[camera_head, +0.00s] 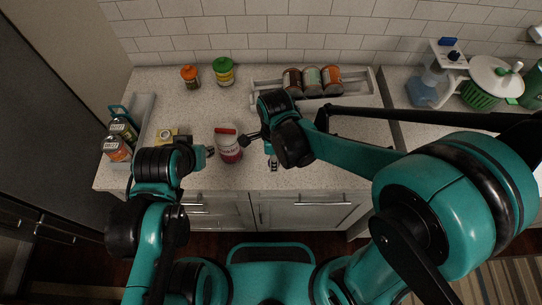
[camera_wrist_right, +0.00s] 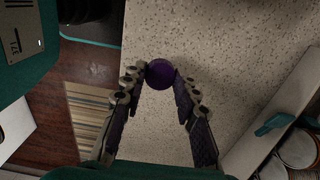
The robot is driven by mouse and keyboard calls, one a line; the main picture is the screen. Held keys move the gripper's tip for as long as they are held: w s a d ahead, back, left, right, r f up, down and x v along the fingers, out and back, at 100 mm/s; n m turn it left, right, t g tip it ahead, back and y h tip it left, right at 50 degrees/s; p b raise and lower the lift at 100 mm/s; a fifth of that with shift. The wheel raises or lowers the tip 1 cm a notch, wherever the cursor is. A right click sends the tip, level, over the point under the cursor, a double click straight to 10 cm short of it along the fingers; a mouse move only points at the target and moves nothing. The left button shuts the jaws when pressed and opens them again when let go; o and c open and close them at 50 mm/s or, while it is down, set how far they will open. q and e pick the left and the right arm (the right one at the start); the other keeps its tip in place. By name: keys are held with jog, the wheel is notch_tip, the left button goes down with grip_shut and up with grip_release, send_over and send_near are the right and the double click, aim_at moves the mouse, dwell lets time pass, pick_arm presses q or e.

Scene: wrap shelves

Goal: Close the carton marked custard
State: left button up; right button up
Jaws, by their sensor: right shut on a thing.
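A white and red round container (camera_head: 229,150) with a red piece (camera_head: 225,131) at its top stands near the counter's front edge in the head view. Any marking on it is too small to read, so I cannot confirm that it is the custard carton. My left gripper (camera_head: 208,151) is close beside its left side; its opening is unclear. My right gripper (camera_wrist_right: 161,76) reaches in from the right, just beside the container in the head view. In the right wrist view its fingers close on a small round dark purple thing (camera_wrist_right: 160,74); much of that thing is hidden.
An orange-lidded jar (camera_head: 190,77) and a green-lidded jar (camera_head: 223,71) stand at the back left. A tray (camera_head: 352,101) with cans is at the back; another tray (camera_head: 146,113) with cans is at left. A small yellow item (camera_head: 165,135) lies behind my left arm.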

jog(key=s+d+r+p, duration=0.2)
jog(key=s+d+r, duration=0.2)
jog(key=s, duration=0.5)
jog(key=shift+r+p, duration=0.3)
jog(key=shift+r, duration=0.6)
